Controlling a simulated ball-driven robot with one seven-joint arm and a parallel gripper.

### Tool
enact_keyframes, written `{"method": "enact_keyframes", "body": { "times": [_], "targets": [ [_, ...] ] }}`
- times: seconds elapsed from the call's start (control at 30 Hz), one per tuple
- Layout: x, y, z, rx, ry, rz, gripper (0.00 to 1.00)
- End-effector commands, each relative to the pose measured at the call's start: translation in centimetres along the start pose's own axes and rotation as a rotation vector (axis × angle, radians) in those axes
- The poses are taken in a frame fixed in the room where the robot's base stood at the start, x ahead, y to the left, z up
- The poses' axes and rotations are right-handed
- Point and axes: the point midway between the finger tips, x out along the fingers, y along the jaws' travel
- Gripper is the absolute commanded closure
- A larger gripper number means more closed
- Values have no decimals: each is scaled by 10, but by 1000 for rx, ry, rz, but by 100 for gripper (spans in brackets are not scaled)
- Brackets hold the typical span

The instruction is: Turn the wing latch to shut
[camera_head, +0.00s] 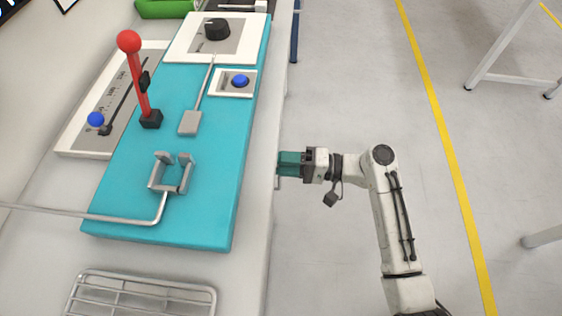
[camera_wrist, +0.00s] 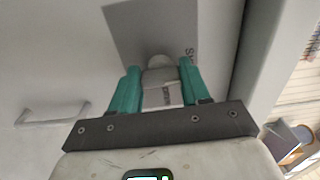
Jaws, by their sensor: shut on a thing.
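The wing latch (camera_wrist: 158,63) is a pale grey rounded piece on the cabinet front, in the wrist view. It stands before a darker grey plate (camera_wrist: 133,28) with partly hidden lettering at its right. My gripper (camera_wrist: 157,78) has its two green fingers on either side of the latch, shut on it. In the head view my gripper (camera_head: 288,163) is at the right edge of the bench, reaching in from the right. The latch is hidden there by the bench edge and the fingers. The latch's exact angle is hard to tell.
A bar handle (camera_wrist: 52,112) is on the cabinet front at left. On the bench, a teal board (camera_head: 215,220) holds a red lever (camera_head: 139,85), a black knob (camera_head: 217,29) and a blue button (camera_head: 240,81). A wire rack (camera_head: 140,295) lies nearer.

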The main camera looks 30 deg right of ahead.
Motion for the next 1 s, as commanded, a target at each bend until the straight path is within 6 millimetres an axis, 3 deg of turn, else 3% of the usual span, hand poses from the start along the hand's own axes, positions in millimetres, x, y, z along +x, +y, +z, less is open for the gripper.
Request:
{"method": "enact_keyframes", "body": {
  "times": [0.17, 0.2, 0.43, 0.77, 1.0],
  "targets": [
    [2, 0, 2, -2, -8, -1, 84],
    [2, 0, 2, -1, -8, -1, 50],
    [2, 0, 1, -1, -5, 0, 28],
    [-5, 0, 0, 0, 0, 1, 28],
    [-44, 0, -1, 0, 2, 0, 28]
  ]
}}
